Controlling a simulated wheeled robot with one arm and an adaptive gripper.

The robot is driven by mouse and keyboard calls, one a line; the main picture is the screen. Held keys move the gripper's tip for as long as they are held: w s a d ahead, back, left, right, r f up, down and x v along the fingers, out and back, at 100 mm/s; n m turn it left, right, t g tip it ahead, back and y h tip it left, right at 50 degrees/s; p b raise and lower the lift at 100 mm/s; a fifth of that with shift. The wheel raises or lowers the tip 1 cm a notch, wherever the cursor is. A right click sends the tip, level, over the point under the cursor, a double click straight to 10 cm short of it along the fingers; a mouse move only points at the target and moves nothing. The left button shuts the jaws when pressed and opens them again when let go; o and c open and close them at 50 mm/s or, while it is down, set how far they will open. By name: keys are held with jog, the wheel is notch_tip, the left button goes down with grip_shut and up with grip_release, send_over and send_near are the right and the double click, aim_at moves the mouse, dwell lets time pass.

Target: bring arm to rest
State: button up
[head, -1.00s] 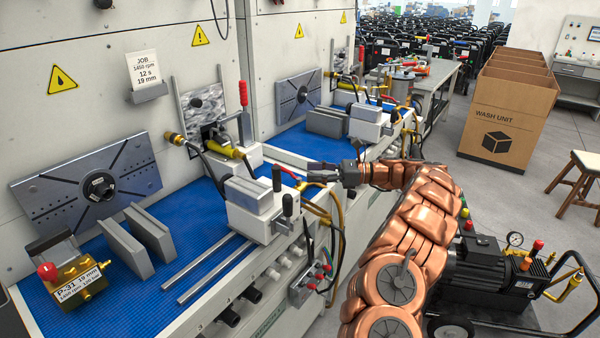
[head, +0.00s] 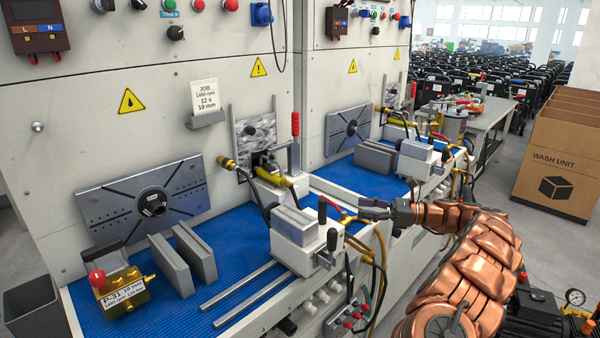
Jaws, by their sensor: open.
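My copper-coloured arm reaches in from the lower right of the head view, bent, with its end pointing left. My gripper (head: 371,207) is dark and small in the picture, open and with nothing seen between its fingers. It is at the right of the white clamp block (head: 300,232) on the near bench, by the bench's front edge. A red hose and yellow hoses show close to it. From this view I cannot tell whether it touches them.
The near bench has a blue mat (head: 232,247), a brass pump block (head: 122,292), grey blocks (head: 183,258) and a slotted plate (head: 145,198). Cardboard boxes (head: 556,160) stand at the right. A black motor unit (head: 540,310) is beside my arm. Open floor shows at the right.

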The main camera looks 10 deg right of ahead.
jog(key=s+a+r+n+g+h, duration=0.1)
jog(key=s+a+r+n+g, duration=0.25)
jog(key=a, duration=0.45)
jog(key=s+a+r+n+g, duration=0.2)
jog(key=s+a+n, duration=0.15)
jog(key=a, duration=0.45)
jog(key=s+a+r+n+g+h, duration=0.1)
jog(key=s+a+r+n+g, duration=0.15)
jog(key=s+a, duration=0.4)
jog(key=s+a+f+n+g+h, duration=0.3)
jog(key=s+a+n+h, duration=0.4)
jog(key=s, duration=0.5)
jog(key=s+d+f+n+h, duration=0.2)
jog(key=s+d, duration=0.1)
jog(key=s, duration=0.4)
jog(key=s+d+f+n+t+h, duration=0.1)
jog(key=s+d+f+n+h, duration=0.1)
jog(key=s, duration=0.5)
jog(key=s+d+f+n+h, duration=0.2)
jog(key=s+d+f+h, duration=0.1)
jog(key=s+d, duration=0.3)
jog(key=shift+s+d+f+t, duration=0.3)
jog(key=shift+s+f, duration=0.4)
jog(key=shift+s, duration=0.3)
jog(key=shift+a+n, duration=0.15)
jog(key=shift+n, duration=0.1)
